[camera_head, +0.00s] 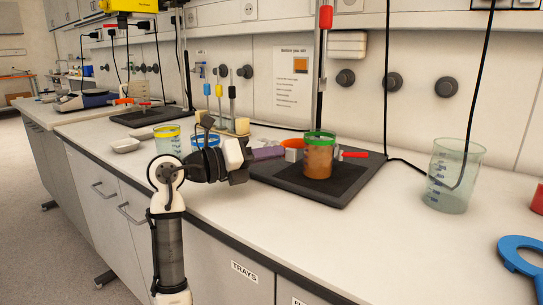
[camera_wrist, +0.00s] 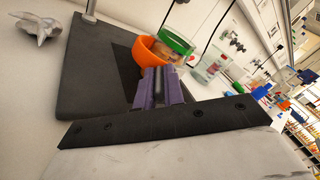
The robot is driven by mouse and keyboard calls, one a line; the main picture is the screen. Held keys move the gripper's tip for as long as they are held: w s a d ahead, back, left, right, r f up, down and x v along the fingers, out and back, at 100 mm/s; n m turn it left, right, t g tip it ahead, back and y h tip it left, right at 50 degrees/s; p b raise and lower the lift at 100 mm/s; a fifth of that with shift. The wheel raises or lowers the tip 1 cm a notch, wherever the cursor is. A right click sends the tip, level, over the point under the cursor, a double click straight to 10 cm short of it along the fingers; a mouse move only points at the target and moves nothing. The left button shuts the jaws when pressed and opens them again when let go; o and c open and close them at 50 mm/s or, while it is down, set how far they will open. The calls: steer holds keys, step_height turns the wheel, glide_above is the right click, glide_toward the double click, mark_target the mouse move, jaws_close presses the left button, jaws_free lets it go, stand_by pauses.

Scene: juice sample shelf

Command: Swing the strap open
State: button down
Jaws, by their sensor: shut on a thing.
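The orange strap (camera_head: 293,143) sits at the left side of a green-rimmed beaker (camera_head: 319,162) of brown juice. In the wrist view the strap (camera_wrist: 148,50) curves around the near side of the beaker (camera_wrist: 180,44). My gripper (camera_head: 281,152) reaches in from the left with its purple fingers at the strap. In the wrist view my gripper (camera_wrist: 158,76) is shut on the strap's near part, and the fingertips hide the held spot. A red handle (camera_head: 353,154) sticks out right of the beaker. The strap's far side is hidden.
The beaker stands over a black stand base (camera_head: 345,190) with an upright rod behind. An empty clear beaker (camera_head: 455,178) stands to the right, and a blue ring (camera_head: 512,262) lies at front right. Yellow-rimmed (camera_head: 167,142) and blue-rimmed (camera_head: 206,141) beakers stand behind my arm.

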steer(key=shift+r, duration=0.1)
steer(key=c, duration=1.5)
jaws_free()
steer(key=shift+d, duration=0.1)
steer(key=v, duration=1.3)
steer(key=shift+s+a+b, duration=0.2)
steer(key=shift+a+b, duration=0.1)
steer(key=shift+a, duration=0.05)
